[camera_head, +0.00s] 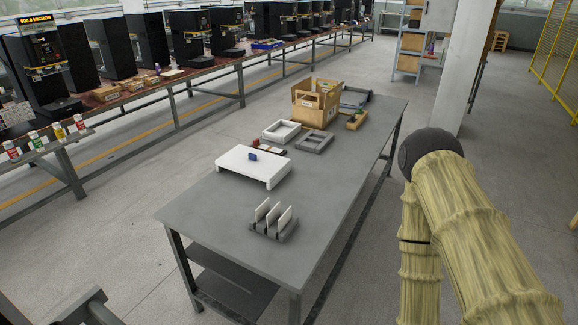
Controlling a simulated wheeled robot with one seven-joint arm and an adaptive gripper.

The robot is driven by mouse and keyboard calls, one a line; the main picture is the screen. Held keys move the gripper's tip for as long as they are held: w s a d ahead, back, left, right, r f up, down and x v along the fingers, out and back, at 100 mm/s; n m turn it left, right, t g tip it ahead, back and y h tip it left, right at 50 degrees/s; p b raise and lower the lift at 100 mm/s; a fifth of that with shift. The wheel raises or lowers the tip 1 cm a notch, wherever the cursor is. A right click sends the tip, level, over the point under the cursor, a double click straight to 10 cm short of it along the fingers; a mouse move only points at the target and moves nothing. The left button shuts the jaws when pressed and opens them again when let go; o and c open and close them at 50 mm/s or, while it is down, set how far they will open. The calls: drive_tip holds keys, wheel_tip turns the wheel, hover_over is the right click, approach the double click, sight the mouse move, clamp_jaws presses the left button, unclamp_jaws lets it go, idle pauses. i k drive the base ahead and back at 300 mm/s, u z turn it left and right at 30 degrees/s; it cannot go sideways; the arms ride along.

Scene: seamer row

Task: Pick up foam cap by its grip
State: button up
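A white slab with short legs (240,170) stands on the grey table, left of its middle. It looks like the foam cap. A small dark blue block (253,156) stands up from its top and looks like its grip. Nothing touches the slab from above. My arm, in a yellowish sleeve with a dark round joint, fills the right side of the view and runs out of the bottom edge. My gripper is not in view, so its opening and what it may hold are hidden.
On the table (330,190), a grey rack (273,231) with upright white plates stands nearer than the slab. Behind the slab are a white tray (281,131), a grey tray (315,142) and a wooden crate (305,112). The table's right side is mostly clear. A pillar (465,70) stands beyond.

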sight(264, 166)
drive_tip(key=z, duration=1.25)
drive_tip(key=i, duration=3.45)
drive_tip(key=u, duration=3.8)
